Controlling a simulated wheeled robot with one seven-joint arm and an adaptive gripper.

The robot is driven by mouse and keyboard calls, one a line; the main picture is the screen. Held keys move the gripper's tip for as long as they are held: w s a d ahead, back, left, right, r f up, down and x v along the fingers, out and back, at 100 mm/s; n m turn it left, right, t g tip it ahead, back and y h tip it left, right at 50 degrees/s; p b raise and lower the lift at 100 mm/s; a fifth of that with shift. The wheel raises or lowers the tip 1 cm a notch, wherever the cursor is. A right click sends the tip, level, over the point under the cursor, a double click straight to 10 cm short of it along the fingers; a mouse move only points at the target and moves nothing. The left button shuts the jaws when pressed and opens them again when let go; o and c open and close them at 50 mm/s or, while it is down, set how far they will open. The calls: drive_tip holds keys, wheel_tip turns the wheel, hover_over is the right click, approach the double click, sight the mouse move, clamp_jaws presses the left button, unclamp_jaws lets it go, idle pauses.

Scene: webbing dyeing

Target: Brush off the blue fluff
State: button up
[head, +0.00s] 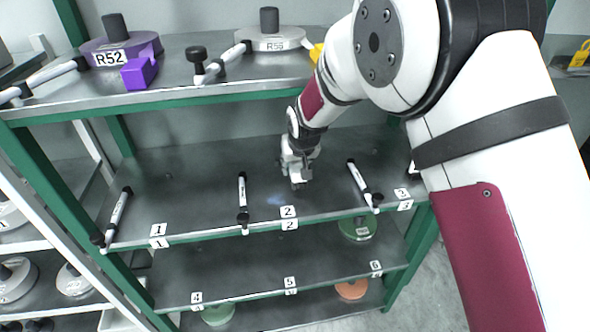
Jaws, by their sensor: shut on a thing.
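A faint pale-blue patch (278,199), which looks like the blue fluff, lies on the dark middle shelf (190,185) behind the label 2. My gripper (297,180) reaches down over the same shelf, just behind and to the right of the patch. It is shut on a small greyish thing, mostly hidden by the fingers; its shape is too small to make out. I cannot tell whether it touches the shelf.
The upper shelf (180,95) carries a purple weight (120,48) and a grey weight (270,38). A lower shelf (240,275) lies beneath.

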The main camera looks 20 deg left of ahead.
drive_tip(key=shift+r, duration=0.25)
